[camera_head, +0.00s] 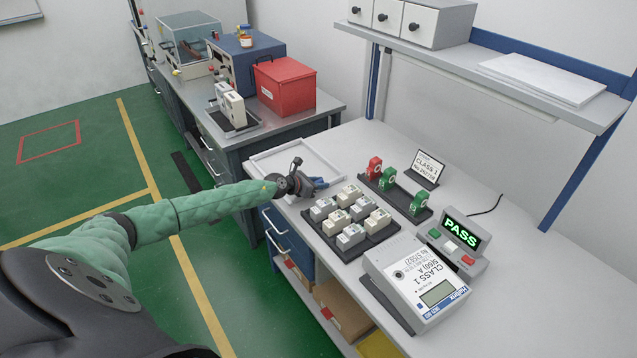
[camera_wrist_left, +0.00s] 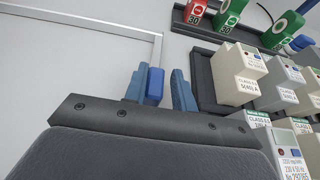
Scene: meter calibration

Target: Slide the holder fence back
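A large grey-white meter (camera_head: 415,278) lies tilted at the front right of the bench in the head view. A dark holder (camera_head: 382,300) shows along its left side; I cannot tell clearly which part is its fence. My left gripper (camera_head: 318,184) is over the bench, near the white tray and behind the small-meter rack, well apart from the holder. The holder cannot be made out there. My right gripper is not in view.
A dark rack (camera_head: 345,248) of several small meters lies between my left gripper and the large meter. Red and green tags stand on a dark strip (camera_head: 431,214) behind it. A PASS display (camera_head: 460,235) stands at the right. A white tray (camera_head: 262,168) lies at the back left.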

